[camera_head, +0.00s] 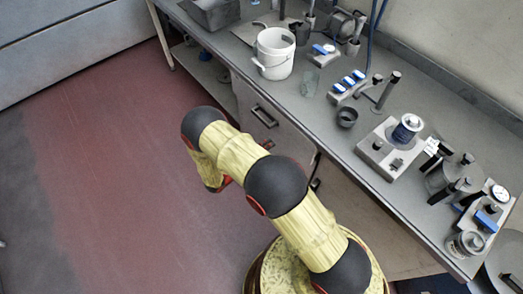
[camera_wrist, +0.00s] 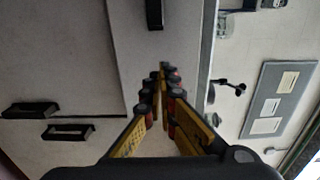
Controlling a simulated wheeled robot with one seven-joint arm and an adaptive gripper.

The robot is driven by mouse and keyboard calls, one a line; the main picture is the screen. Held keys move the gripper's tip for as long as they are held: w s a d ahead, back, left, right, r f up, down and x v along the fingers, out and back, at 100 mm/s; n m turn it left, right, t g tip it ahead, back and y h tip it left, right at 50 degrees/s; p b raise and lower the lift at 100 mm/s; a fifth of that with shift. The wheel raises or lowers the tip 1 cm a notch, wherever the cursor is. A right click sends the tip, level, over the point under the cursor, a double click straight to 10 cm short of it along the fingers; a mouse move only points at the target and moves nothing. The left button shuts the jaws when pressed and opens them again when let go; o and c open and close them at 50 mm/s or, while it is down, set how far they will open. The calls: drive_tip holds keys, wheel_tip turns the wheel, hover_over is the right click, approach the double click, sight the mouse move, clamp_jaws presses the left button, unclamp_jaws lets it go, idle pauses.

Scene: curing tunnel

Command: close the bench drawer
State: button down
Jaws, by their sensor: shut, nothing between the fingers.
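The bench drawer is a pale grey front with a black bar handle (camera_head: 264,116), just under the worktop edge in the head view. In the wrist view, which is turned sideways, the drawer front (camera_wrist: 182,30) runs down from the top middle, with its handle (camera_wrist: 153,14) near the top edge. A darker strip borders the front on its left, and how far the drawer stands out is hard to tell. My gripper (camera_wrist: 163,68) is shut and empty, its fingertips over the drawer front and below the handle in the picture. Contact cannot be told.
The bench worktop (camera_head: 330,115) carries a white bucket (camera_head: 275,55), a dark cup (camera_head: 347,116) and several instruments. Two more black handles, one on the left (camera_wrist: 30,110) and one beside it (camera_wrist: 68,131), show in the wrist view. The red floor (camera_head: 110,180) left of the bench is clear.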

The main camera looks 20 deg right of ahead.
sight(287, 132)
drive_tip(key=b+x, duration=0.1)
drive_tip(key=x, duration=0.6)
drive_tip(key=shift+d, duration=0.2)
drive_tip(key=x, duration=0.5)
drive_tip(key=shift+w+d, duration=0.1)
drive_tip(key=shift+a, duration=0.3)
drive_tip(key=p+v, duration=0.2)
drive_tip(key=v, duration=1.1)
drive_tip(key=shift+s+a+p, duration=0.25)
drive_tip(key=shift+a+p, duration=0.05)
